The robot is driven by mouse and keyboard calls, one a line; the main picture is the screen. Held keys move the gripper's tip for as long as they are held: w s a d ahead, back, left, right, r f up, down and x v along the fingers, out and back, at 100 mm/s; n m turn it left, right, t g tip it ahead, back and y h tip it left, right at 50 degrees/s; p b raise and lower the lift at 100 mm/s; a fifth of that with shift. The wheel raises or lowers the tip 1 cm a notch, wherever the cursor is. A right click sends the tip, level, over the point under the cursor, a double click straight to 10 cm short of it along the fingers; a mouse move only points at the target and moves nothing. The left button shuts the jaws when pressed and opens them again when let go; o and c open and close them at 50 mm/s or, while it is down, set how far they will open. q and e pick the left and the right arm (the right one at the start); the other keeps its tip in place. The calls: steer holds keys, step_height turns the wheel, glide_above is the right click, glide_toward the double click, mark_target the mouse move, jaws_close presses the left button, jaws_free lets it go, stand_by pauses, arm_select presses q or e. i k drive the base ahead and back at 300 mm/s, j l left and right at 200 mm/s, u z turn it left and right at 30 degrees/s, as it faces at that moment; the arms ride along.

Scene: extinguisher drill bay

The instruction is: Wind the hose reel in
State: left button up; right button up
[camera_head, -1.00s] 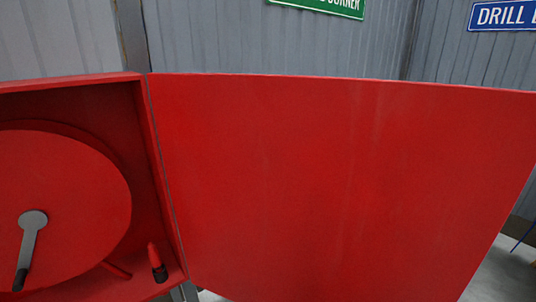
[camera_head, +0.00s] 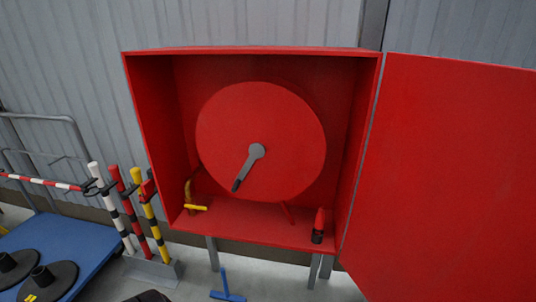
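The red hose reel (camera_head: 290,130) is a round disc inside an open red cabinet (camera_head: 255,51). A grey crank (camera_head: 256,151) sits at the disc's middle. Its arm points down and left and ends in a dark handle (camera_head: 237,185). A red nozzle with a black base (camera_head: 319,226) stands on the cabinet floor at the right. A short red piece of hose (camera_head: 287,213) shows below the disc. A valve with a yellow lever (camera_head: 195,207) is at the lower left inside. Neither of my grippers shows.
The cabinet door (camera_head: 460,170) stands open to the right. Striped posts (camera_head: 132,210) and a blue cart (camera_head: 50,240) with black round bases (camera_head: 48,281) stand at the left. A blue T-shaped thing (camera_head: 227,285) is on the floor below the cabinet.

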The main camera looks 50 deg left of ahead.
mark_target(262, 138)
steer(key=u, duration=1.55)
